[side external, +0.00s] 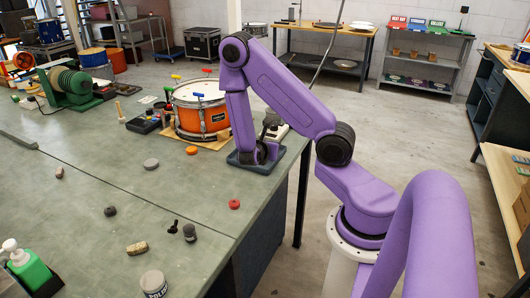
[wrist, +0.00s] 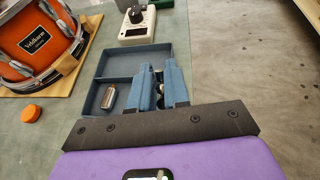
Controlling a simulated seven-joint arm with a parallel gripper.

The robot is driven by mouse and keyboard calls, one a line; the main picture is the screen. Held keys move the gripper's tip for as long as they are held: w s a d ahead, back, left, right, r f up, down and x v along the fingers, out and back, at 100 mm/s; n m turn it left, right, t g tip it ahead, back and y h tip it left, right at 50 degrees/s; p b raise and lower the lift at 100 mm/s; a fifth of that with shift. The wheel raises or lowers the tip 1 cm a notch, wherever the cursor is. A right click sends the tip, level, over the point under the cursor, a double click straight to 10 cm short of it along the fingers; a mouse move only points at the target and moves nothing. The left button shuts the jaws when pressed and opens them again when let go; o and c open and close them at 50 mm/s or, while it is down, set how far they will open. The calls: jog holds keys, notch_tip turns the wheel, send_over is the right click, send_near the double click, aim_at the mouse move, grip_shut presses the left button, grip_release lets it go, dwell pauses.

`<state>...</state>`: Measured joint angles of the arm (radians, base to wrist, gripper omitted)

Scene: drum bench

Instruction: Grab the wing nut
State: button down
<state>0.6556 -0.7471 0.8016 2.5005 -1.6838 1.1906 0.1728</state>
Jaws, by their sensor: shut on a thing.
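In the side external view my gripper (side external: 270,133) is over the same tray (side external: 245,163) at the bench's right edge, partly hidden by my arm.
A silver piece with a brown band (wrist: 108,97) lies in the left compartment. A meter box (wrist: 136,24) stands behind the tray. An orange drum (side external: 201,111) on a wooden board is to the left.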

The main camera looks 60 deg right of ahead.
jog(key=s+a+r, duration=0.4)
jog(key=s+a, duration=0.1)
jog(key=s, duration=0.3)
jog(key=shift+a+r, duration=0.35)
jog(key=shift+r, duration=0.05)
dwell(0.3)
